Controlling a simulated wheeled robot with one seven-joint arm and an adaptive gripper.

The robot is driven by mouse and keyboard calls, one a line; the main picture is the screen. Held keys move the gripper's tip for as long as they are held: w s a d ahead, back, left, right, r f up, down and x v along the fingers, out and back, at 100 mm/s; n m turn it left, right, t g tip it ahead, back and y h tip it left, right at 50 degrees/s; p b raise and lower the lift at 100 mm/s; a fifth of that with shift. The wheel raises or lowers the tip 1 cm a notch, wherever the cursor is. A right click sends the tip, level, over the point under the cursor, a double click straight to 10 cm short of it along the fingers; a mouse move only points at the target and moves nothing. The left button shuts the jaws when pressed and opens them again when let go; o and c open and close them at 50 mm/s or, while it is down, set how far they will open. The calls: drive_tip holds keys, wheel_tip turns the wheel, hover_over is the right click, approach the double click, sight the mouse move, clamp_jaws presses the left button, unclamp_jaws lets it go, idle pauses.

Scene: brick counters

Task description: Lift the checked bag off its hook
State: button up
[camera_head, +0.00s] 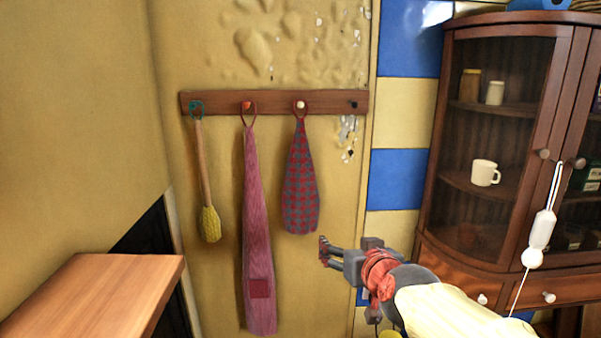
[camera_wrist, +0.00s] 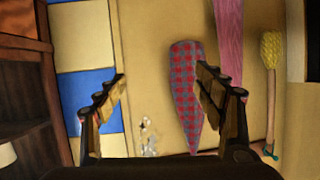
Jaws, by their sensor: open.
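The checked bag (camera_head: 300,185), red and grey-blue, hangs by a thin loop from a white knob (camera_head: 300,104) on a dark wooden rail (camera_head: 225,102). My gripper (camera_head: 324,252) is to the right of the bag and a little below its lower end, apart from it in the head view. In the wrist view the picture is turned over, and the bag (camera_wrist: 187,95) shows partly behind one finger. My gripper (camera_wrist: 160,88) is open there, with nothing held between its fingers. The bag's loop is not clear in the wrist view.
A pink apron (camera_head: 257,230) hangs just left of the bag, and a yellow brush (camera_head: 209,222) hangs further left. A glass-fronted cabinet (camera_head: 484,210) stands at the right. A wooden counter (camera_head: 100,295) is at lower left. The rail's right-end knob (camera_head: 352,104) is bare.

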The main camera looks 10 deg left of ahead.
sight(301, 160)
drive_tip(key=w+a+r+t+p, duration=0.4)
drive_tip(key=w+a+r+p, duration=0.5)
drive_tip(key=a+r+p, duration=0.4)
drive_tip(key=shift+m+h, duration=0.3)
drive_tip(key=shift+h, duration=0.2)
drive_tip(key=x, duration=0.5)
drive_tip(key=r+x, duration=0.1)
drive_tip(key=x, duration=0.2)
drive_tip(key=shift+w+d+r, duration=0.1)
drive_tip(key=shift+w+d, duration=0.1)
drive_tip(key=shift+d, duration=0.05)
drive_tip(key=shift+s, duration=0.1)
drive_tip(key=shift+c, duration=1.4)
drive_tip(key=c, duration=1.4)
drive_tip(key=shift+o, duration=0.2)
drive_tip(key=shift+r, duration=0.1)
